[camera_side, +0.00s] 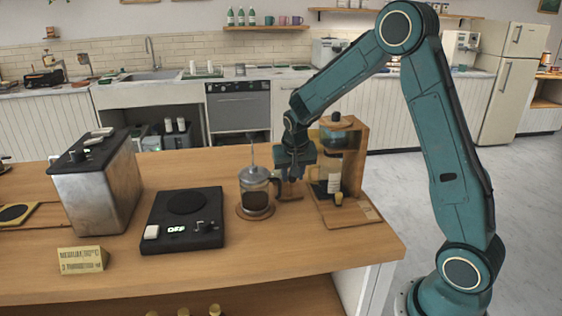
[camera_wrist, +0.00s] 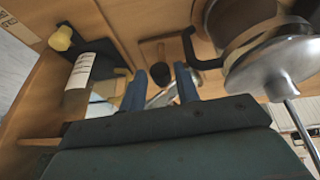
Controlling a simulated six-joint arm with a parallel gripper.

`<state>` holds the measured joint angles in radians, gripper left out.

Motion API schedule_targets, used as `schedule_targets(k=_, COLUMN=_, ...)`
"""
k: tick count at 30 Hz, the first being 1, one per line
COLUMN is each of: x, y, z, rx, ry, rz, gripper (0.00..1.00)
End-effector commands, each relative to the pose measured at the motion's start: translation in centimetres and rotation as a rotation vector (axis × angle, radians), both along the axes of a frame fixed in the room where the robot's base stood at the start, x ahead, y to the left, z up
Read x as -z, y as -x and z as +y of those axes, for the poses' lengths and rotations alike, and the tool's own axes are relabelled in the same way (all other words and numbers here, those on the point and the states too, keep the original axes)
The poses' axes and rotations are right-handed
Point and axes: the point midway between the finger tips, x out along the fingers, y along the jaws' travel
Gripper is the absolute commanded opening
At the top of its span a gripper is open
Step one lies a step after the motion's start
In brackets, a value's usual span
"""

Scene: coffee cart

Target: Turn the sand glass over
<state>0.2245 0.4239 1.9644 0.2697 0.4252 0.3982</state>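My gripper (camera_side: 293,172) points down over the counter between the French press and the wood-framed coffee maker. In the wrist view its two blue fingers (camera_wrist: 162,88) stand apart, with a gap between them. A pale, shiny slanted piece (camera_wrist: 161,97) shows in or behind this gap; I cannot tell whether it touches a finger. I cannot clearly make out the sand glass in either view. A small brown thing (camera_side: 290,192) lies below my gripper in the side view, partly hidden and too small to name.
The French press (camera_side: 256,197) stands close left of my gripper; its dark handle (camera_wrist: 200,61) shows in the wrist view. The coffee maker (camera_side: 356,160) stands close right.

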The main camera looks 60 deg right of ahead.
Motion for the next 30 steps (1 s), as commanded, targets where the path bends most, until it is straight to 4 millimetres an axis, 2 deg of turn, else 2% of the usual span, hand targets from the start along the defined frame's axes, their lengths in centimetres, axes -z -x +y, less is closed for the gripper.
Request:
schedule_targets(k=8, x=0.09, y=-0.03, z=-0.02, rx=0.0, ry=0.0, rz=0.0, gripper=0.31)
schedule_targets(k=13, x=0.07, y=-0.03, z=-0.02, rx=0.0, ry=0.0, rz=0.0, gripper=0.0)
schedule_targets(k=30, x=0.07, y=0.23, z=-0.28, rx=0.003, ry=-0.076, rz=-0.074, gripper=0.0)
